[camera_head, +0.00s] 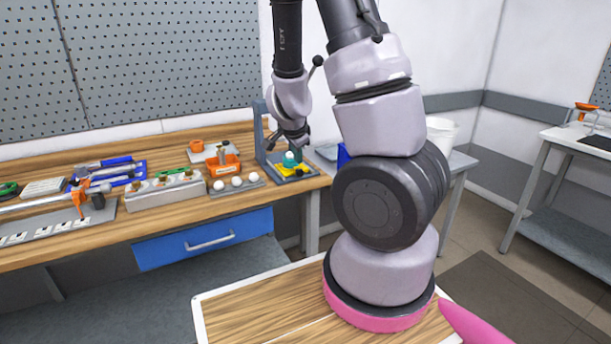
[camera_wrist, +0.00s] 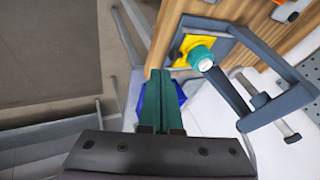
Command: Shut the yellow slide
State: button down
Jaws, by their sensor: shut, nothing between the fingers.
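The yellow slide (camera_head: 295,170) sits on a grey base plate at the right end of the wooden bench. It also shows in the wrist view (camera_wrist: 185,46), partly covered by a teal knob with a white top (camera_wrist: 201,57). A grey frame (camera_wrist: 228,92) with a screw rises around it. How far the slide is open cannot be told. My gripper (camera_wrist: 160,74) has its dark green fingers together with nothing between them. In the wrist view the fingertips appear left of and below the slide, apart from it. In the head view the fingertips are hard to make out near the frame.
White balls in a grey holder (camera_head: 237,185) and an orange device (camera_head: 222,160) stand left of the frame. Tools and a grey block (camera_head: 165,192) lie farther left. A blue bin (camera_wrist: 158,103) and a white bucket (camera_head: 441,133) are on the right, beyond the bench edge.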

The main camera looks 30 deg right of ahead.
jog(key=shift+h, duration=0.4)
jog(key=shift+w+r+x, duration=0.15)
jog(key=shift+w+x, duration=0.15)
jog(key=shift+x, duration=1.95)
jog(key=shift+w+r+x, duration=0.2)
jog(key=shift+w+x, duration=0.05)
jog(key=shift+x, duration=2)
jog(key=shift+w+r+x, duration=0.15)
jog(key=shift+w+x, duration=0.15)
jog(key=shift+x, duration=1.9)
